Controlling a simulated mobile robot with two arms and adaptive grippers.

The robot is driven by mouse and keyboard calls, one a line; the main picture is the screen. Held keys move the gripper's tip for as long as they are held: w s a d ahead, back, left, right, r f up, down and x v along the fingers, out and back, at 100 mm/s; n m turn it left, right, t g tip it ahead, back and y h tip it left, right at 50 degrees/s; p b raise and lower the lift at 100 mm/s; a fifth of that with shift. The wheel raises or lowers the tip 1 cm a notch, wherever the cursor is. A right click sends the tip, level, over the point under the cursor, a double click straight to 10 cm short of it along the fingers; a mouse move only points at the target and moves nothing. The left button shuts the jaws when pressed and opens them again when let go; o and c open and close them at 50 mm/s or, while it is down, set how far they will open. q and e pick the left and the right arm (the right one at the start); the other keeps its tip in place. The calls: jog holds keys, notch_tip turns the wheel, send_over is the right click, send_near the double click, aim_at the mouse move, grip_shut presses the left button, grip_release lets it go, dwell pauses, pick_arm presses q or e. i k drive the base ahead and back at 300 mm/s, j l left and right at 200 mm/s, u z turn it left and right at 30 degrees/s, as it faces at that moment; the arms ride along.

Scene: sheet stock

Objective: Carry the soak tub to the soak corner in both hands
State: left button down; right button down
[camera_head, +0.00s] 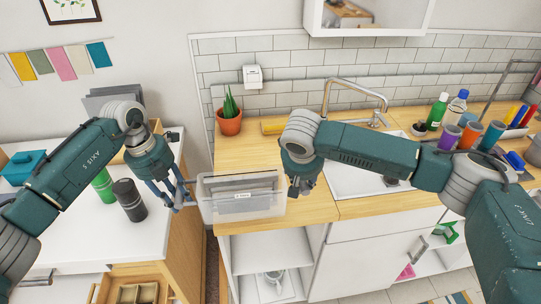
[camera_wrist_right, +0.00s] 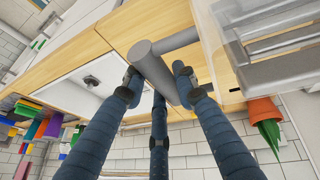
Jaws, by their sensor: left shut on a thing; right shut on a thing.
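The soak tub is a clear, see-through box (camera_head: 209,206) with a small white label and grey sheet-like shapes inside. In the head view it is between my two grippers at the left end of the wooden counter, overlapping its front edge. I cannot tell whether it touches the counter. My left gripper (camera_head: 181,200) is shut at the tub's left side; the grip itself is small in view. My right gripper (camera_head: 299,187) is at the tub's right side. In the right wrist view its fingers (camera_wrist_right: 160,85) close around the tub's grey bar handle (camera_wrist_right: 148,58), with the clear wall (camera_wrist_right: 212,45) beside it.
The sink (camera_head: 350,182) and tap (camera_head: 378,118) are to the right. A white table (camera_head: 164,200) at left holds a dark cylinder (camera_head: 129,199) and a green one (camera_head: 103,186).

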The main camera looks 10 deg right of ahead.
aim_at(269, 165)
jog(key=i+l, duration=0.6)
jog(key=i, duration=0.15)
